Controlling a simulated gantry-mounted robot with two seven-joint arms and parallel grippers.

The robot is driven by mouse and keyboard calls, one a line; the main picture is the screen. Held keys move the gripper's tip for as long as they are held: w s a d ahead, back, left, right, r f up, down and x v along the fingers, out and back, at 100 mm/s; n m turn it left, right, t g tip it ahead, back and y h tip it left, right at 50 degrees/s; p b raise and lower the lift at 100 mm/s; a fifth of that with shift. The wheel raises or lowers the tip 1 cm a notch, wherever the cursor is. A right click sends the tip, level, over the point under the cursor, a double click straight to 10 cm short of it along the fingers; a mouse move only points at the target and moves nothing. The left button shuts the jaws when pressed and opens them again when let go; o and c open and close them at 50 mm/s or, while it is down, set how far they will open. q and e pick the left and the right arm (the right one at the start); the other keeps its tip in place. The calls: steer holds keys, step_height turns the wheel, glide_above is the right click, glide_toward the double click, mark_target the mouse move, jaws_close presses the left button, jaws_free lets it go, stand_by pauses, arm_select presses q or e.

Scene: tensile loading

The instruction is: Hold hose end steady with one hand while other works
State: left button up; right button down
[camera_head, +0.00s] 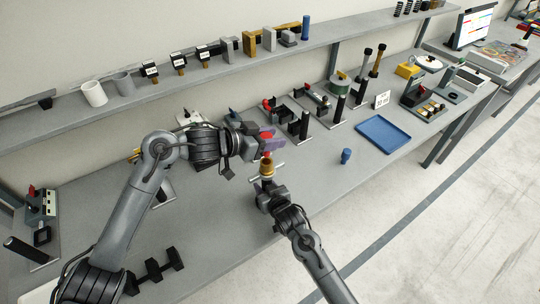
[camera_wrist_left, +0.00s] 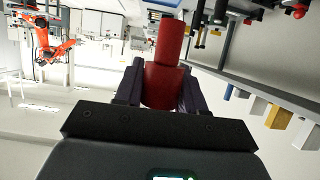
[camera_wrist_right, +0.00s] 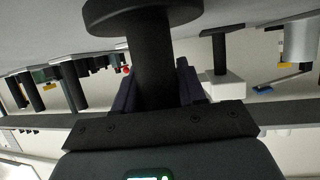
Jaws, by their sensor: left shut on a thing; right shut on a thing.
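My left gripper (camera_head: 268,141) is shut on a red cylinder (camera_wrist_left: 165,65), which stands out past the fingers in the left wrist view. Only small red parts of it show in the head view (camera_head: 266,134). My right gripper (camera_head: 267,185) is just below the left one in the head view. It is shut on a black cylinder (camera_wrist_right: 150,55) with a wide round flange at its end. A brass-coloured fitting (camera_head: 267,168) with a silver crossbar shows between the two grippers; whether it touches the red part is unclear. No hose can be clearly made out.
A blue tray (camera_head: 383,134) and a small blue cup (camera_head: 346,156) are on the bench to the right. Several black-handled fixtures stand behind the grippers. A black dumbbell-like piece (camera_head: 154,272) lies front left. A shelf (camera_head: 150,88) runs along the wall.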

mark_target(271, 159)
arm_select(q)
steer(key=shift+f, duration=2.9)
steer(key=shift+f, duration=0.1)
steer(key=o, duration=1.1)
steer(key=shift+c, duration=0.2)
